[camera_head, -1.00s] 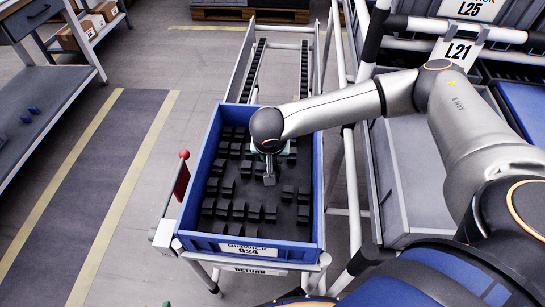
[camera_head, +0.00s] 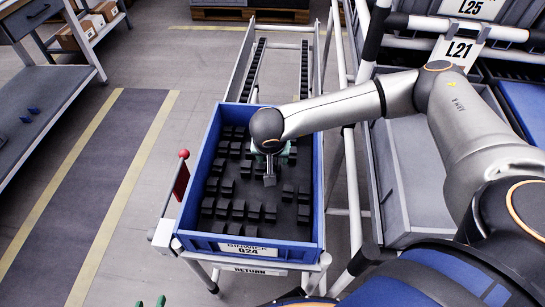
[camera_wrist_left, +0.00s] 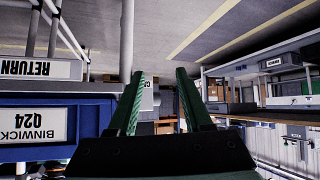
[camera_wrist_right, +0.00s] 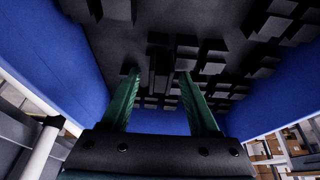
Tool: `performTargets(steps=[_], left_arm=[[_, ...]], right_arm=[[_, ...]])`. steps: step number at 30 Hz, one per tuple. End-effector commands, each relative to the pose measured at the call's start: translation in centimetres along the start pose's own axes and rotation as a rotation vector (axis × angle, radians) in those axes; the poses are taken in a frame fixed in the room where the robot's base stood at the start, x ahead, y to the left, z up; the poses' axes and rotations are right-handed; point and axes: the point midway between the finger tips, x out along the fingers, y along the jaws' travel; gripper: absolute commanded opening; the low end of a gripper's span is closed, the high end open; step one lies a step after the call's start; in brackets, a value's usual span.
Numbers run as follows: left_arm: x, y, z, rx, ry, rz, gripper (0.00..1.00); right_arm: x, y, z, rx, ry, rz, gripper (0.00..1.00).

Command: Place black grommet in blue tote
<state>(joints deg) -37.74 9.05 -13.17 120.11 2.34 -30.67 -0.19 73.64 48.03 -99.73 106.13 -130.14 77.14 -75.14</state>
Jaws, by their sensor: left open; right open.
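The blue tote (camera_head: 313,190), labelled Q24, stands on a white-railed cart and holds many black grommet blocks (camera_head: 239,207) on its dark floor. My right gripper reaches down inside the tote, mostly hidden by its own wrist in the head view. In the right wrist view the right gripper (camera_wrist_right: 158,76) is open, with a dark block (camera_wrist_right: 159,76) showing between its fingertips; I cannot tell whether it touches them. A greyish piece (camera_head: 269,172) shows below that wrist. My left gripper (camera_head: 150,302) is open and empty at the bottom edge, in front of the cart.
A red-knobbed lever (camera_head: 183,170) stands on the tote's left side. Grey bins (camera_head: 405,185) and the L21 rack (camera_head: 458,52) are at right. A grey shelf (camera_head: 45,105) stands at far left. The floor between the shelf and the cart is clear.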

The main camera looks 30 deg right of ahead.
Motion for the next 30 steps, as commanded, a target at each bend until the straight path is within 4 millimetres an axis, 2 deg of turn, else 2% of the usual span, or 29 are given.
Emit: performTargets(steps=[3, 5, 12, 18, 24, 30], left_arm=[[-0.4, 0.1, 0.1, -0.008, -0.024, 0.005, 0.5], [-0.3, 0.3, 1.1, -0.016, -0.054, 0.007, 0.5], [-0.8, 0.8, 0.8, -0.025, -0.06, 0.013, 0.5], [-1.0, 1.0, 0.2, -0.028, -0.051, 0.015, 0.5], [-0.8, 0.9, 0.0, -0.025, -0.047, 0.014, 0.5], [-0.7, 0.8, -0.1, -0.023, -0.046, 0.013, 0.5]], right_arm=[[-0.8, 0.0, -0.4, 0.0, 0.001, -0.001, 0.61], [-1.7, -0.1, -0.3, 0.0, 0.001, -0.003, 0.61], [-7.1, -0.1, -0.3, -0.001, 0.001, -0.005, 0.61], [-10.7, 0.0, -0.3, -0.001, 0.001, -0.003, 0.61], [-12.4, 0.0, -0.2, 0.0, 0.0, -0.001, 0.61], [-12.5, 0.0, -0.2, 0.0, 0.0, -0.001, 0.61]])
